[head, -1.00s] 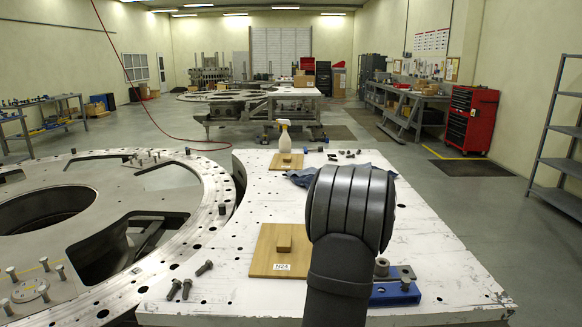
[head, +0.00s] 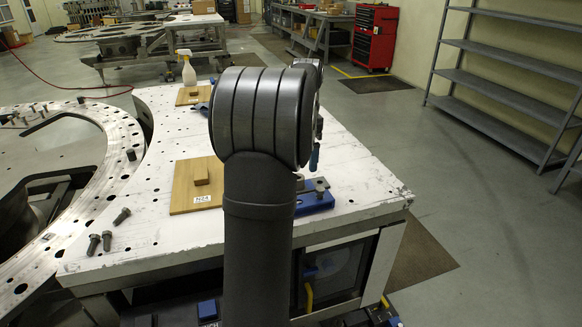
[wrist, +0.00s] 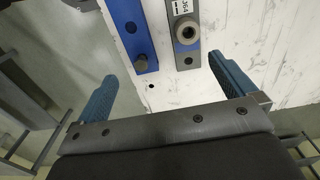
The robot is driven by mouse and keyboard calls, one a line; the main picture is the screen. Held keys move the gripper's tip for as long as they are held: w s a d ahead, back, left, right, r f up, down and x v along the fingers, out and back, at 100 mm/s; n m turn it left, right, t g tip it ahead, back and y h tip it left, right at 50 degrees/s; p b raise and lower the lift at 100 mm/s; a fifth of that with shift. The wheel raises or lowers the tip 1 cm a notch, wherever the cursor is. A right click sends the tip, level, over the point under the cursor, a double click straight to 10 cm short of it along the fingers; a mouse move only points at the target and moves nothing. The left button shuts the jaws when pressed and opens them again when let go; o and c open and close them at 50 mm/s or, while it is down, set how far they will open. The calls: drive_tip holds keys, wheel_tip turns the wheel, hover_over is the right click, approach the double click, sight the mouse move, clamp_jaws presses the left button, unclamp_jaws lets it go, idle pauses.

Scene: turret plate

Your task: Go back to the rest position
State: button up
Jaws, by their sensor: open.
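My gripper shows in the wrist view (wrist: 162,68) with its two blue fingers wide apart and nothing between them. It is above the right edge of the white table (head: 350,170). In the head view my dark arm hides most of it; only a narrow part with a blue fingertip shows just right of the arm. Below it is a blue fixture (head: 315,203), which the wrist view shows as a blue bar (wrist: 137,35) beside a grey plate with a round ring (wrist: 186,32). The fingers look apart from both.
Two wooden boards (head: 182,197) (head: 186,99), a spray bottle (head: 187,70) and several bolts (head: 106,240) are on the table. A large metal ring plate (head: 110,130) lies to the left. The floor (head: 450,200) right of the table is open up to a grey shelf (head: 510,85).

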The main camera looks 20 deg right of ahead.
drive_tip(key=s+d+r, duration=0.4)
drive_tip(key=s+r, duration=0.1)
drive_tip(key=r, duration=0.1)
drive_tip(key=f, duration=0.9)
drive_tip(key=shift+w+a+f, duration=0.2)
drive_tip(key=shift+r, duration=0.1)
wheel_tip(320, 180, up, 10)
idle(0.3)
